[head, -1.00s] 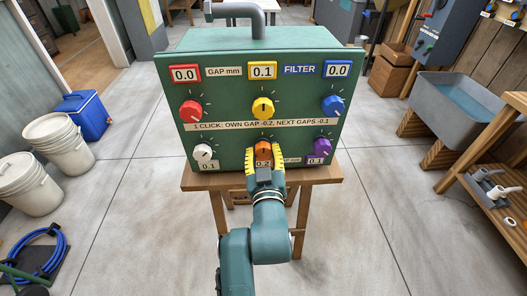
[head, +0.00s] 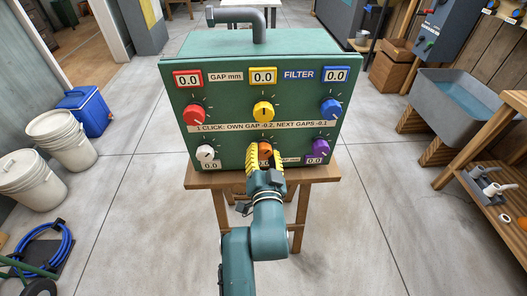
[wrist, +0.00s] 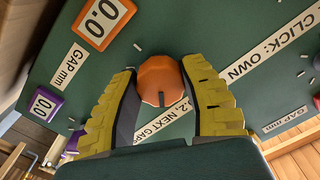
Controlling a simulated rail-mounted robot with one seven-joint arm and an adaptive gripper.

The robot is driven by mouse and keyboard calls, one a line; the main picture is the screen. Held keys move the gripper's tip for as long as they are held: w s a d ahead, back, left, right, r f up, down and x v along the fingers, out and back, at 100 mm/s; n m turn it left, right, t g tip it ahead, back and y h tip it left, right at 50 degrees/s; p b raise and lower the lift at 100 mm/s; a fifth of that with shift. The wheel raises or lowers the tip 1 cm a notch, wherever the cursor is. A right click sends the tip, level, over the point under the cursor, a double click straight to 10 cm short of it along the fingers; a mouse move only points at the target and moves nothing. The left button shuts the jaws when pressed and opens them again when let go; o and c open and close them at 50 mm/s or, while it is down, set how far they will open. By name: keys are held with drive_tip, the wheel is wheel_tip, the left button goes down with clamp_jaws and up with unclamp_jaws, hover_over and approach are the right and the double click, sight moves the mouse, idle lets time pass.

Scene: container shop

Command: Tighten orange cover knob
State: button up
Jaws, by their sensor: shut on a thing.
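The green filter box (head: 255,68) stands on a wooden table. Its orange cover knob (head: 265,147) is at the bottom middle of the front panel. My gripper (head: 265,155) is shut on this knob, one yellow ribbed finger on each side. In the wrist view the orange knob (wrist: 160,80) sits between the fingertips, with a dark pointer mark on it. The orange display (wrist: 105,20) reads 0.0 in the wrist view; in the head view my gripper mostly hides it. The red (head: 188,79), yellow (head: 263,76), blue (head: 336,74), white (head: 211,166) and purple (head: 314,160) displays also read 0.0.
The yellow knob (head: 263,111) is just above. The wooden table (head: 325,172) edge lies below. Buckets (head: 70,147) stand at left, a grey sink (head: 462,95) at right.

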drive_tip(key=shift+f+m, duration=0.15)
drive_tip(key=shift+m, duration=0.25)
drive_tip(key=o, duration=1.2)
drive_tip(key=s, duration=1.2)
drive_tip(key=shift+d, duration=0.35)
